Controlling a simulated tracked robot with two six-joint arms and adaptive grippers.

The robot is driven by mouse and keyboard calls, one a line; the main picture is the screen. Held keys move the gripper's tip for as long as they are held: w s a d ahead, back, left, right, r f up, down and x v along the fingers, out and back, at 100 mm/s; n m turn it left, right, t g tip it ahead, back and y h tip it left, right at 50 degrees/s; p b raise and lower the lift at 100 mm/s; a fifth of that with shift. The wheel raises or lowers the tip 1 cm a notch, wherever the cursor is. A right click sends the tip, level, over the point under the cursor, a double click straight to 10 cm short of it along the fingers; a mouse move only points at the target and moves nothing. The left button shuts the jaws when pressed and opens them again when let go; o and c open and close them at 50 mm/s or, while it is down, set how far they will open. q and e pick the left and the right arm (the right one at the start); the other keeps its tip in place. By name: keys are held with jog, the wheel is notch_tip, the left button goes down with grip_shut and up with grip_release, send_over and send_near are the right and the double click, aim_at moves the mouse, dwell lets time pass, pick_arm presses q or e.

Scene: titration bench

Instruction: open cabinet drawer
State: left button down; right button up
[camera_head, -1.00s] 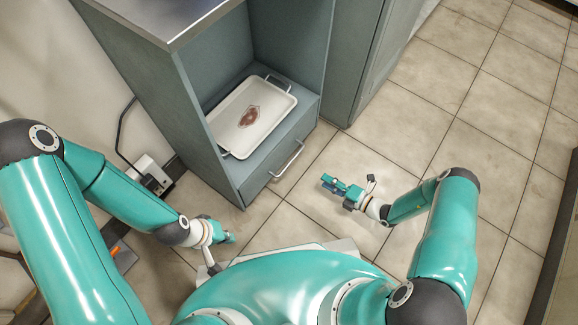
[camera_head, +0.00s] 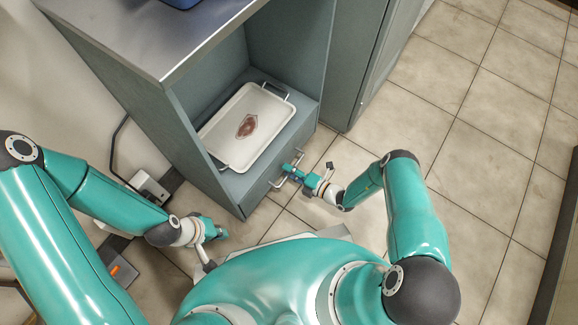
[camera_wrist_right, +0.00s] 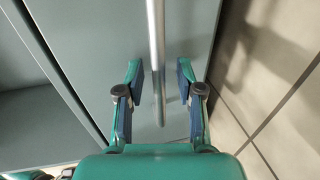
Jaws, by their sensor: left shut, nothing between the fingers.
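The grey-blue cabinet drawer (camera_head: 254,196) is below the cabinet's open shelf, and its front looks flush with the cabinet. Its silver bar handle (camera_head: 276,184) is partly covered by my right gripper (camera_head: 291,169). In the right wrist view the handle (camera_wrist_right: 155,45) runs between the two fingers of my right gripper (camera_wrist_right: 158,75), with gaps on both sides. That gripper is open and astride the handle. My left gripper (camera_head: 217,231) is shut and empty, low beside the cabinet's front left corner, apart from the drawer.
A white tray (camera_head: 226,135) with a reddish-brown mark lies on the shelf above the drawer. The metal cabinet top (camera_head: 160,40) carries a blue item at the upper edge. Another tall cabinet (camera_head: 357,60) stands right of it. The tiled floor (camera_head: 480,150) to the right is clear.

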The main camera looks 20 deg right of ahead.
pick_arm(q)
jog(key=shift+a, duration=0.2)
pick_arm(e)
jog(key=shift+w+d, duration=0.1)
jog(key=shift+w, duration=0.05)
grip_shut()
jog(key=shift+d, duration=0.1)
